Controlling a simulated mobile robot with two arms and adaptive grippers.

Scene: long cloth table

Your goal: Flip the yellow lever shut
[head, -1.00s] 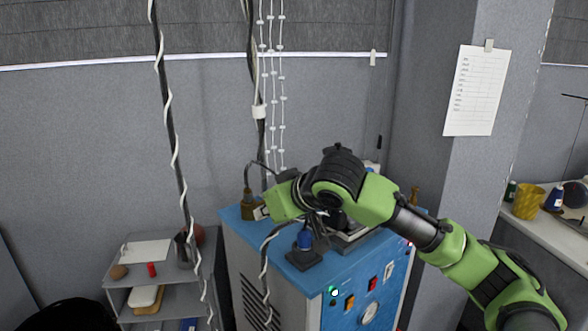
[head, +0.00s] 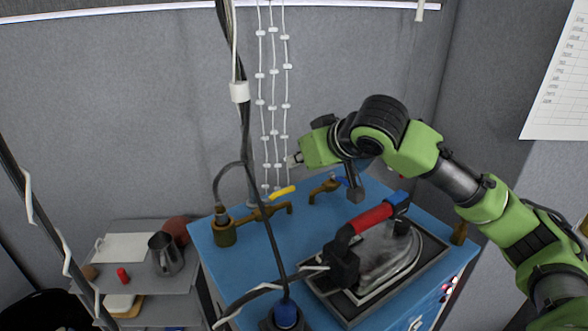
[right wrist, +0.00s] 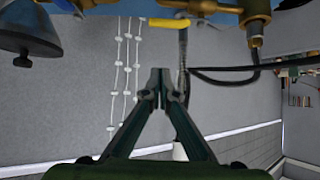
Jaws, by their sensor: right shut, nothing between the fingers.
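The yellow lever (head: 283,192) sits on top of a brass tap (head: 262,213) at the back left of the blue machine top. It slants slightly up to the right, roughly along the tap's pipe. In the right wrist view the yellow lever (right wrist: 169,22) shows near the top edge, apart from the fingertips. My left gripper is out of view.
A second brass tap (head: 322,189) with a blue lever stands to the right. An iron with a red handle (head: 371,217) rests on the machine's front. A dark hose (head: 262,190) hangs close by the yellow lever. White beaded cords (head: 272,120) hang behind it.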

